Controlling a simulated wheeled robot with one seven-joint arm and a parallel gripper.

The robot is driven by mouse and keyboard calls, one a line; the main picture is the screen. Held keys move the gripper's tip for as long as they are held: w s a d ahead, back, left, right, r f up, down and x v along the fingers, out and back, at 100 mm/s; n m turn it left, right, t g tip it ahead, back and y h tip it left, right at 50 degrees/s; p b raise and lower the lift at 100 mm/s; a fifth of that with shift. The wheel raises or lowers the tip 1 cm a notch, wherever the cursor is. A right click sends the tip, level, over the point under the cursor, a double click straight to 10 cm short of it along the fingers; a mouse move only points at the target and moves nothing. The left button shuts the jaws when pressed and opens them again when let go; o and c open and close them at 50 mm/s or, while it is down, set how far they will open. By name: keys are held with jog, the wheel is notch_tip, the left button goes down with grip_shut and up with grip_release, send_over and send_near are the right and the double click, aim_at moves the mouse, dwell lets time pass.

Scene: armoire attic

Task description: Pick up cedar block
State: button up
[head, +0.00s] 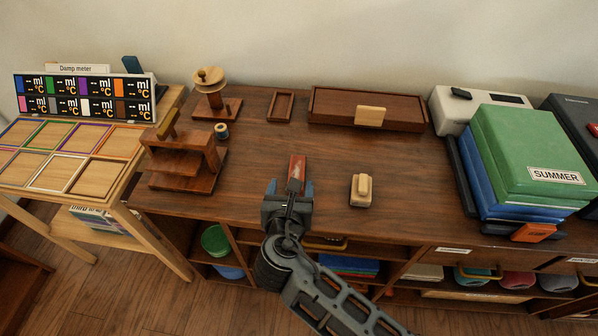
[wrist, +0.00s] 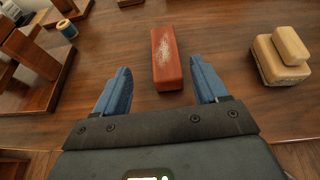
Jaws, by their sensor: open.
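A reddish-brown oblong block with a pale scuffed patch on top, which looks like the cedar block (head: 298,168), lies on the brown wooden worktop. In the wrist view the block (wrist: 166,60) lies lengthwise, pointing away from me. My gripper (head: 287,187) is open and empty at the block's near end. In the wrist view the blue fingers of my gripper (wrist: 160,76) stand apart, one to each side of the block's near part, with a gap on both sides. I cannot tell the height of the fingertips above the worktop.
A pale two-tier block (head: 361,190) sits to the right. A dark wooden press-like stand (head: 180,160) and a thread spool (head: 221,130) are on the left. A long wooden box (head: 330,108) and small tray (head: 281,106) lie behind. Green and blue boxes (head: 530,150) are stacked at right.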

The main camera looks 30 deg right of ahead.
aim_at(297, 175)
jog(key=x, duration=0.6)
jog(key=shift+d+f, duration=0.25)
jog(key=shift+d, duration=0.2)
jog(key=c, duration=1.1)
